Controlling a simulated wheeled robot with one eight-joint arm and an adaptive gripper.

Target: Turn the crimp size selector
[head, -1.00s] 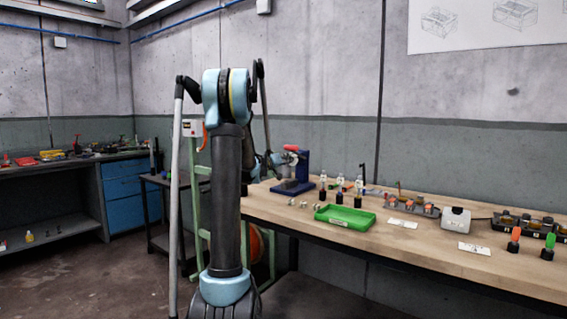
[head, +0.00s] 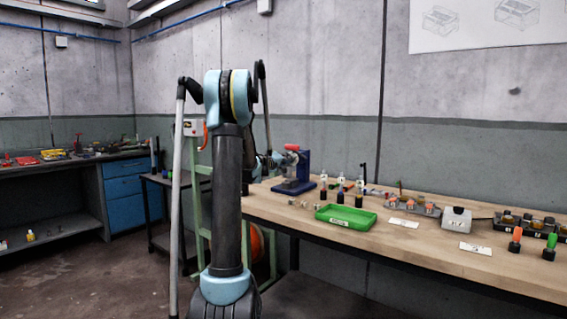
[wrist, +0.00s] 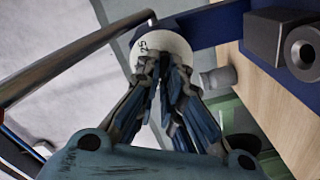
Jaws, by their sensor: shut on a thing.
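The crimp size selector (wrist: 160,38) is a pale round dial marked "25" in the wrist view. The marking is tilted. My gripper (wrist: 165,66) is shut on the dial's lower part, and its blue-grey fingers hide that part. The dial sits beside a dark blue frame (wrist: 225,22). In the head view the blue crimp press (head: 304,168) with a red-ended handle (head: 292,147) stands at the bench's far left end. My gripper there is mostly hidden behind my arm and the press, and the dial cannot be made out.
A metal bar (wrist: 75,55) runs close to the dial on the left. A dark block with a round fitting (wrist: 275,38) is to the right. The wooden bench (head: 440,255) holds a green tray (head: 346,217), small bottles and connectors. Its front strip is clear.

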